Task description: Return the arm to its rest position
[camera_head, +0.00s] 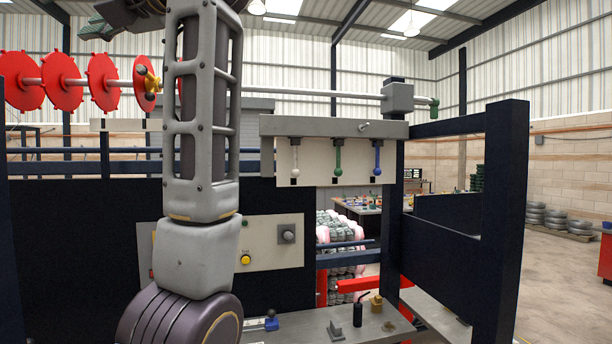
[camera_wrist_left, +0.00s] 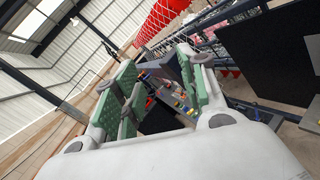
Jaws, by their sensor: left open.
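My arm (camera_head: 205,110) stands upright left of centre in the head view, in front of the machine, and hides part of it. A gripper finger with a green pad (camera_head: 97,29) shows at the top left, cut by the frame. In the left wrist view, my left gripper (camera_wrist_left: 160,85) is open, its two green-padded fingers spread apart. I see nothing held between them. My right gripper is in neither view.
The dark machine frame (camera_head: 508,215) fills the middle. Red discs (camera_head: 62,80) sit on a rail at the upper left. A lever panel (camera_head: 335,162) and a button panel (camera_head: 268,243) face me. Open floor (camera_head: 565,270) lies to the right.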

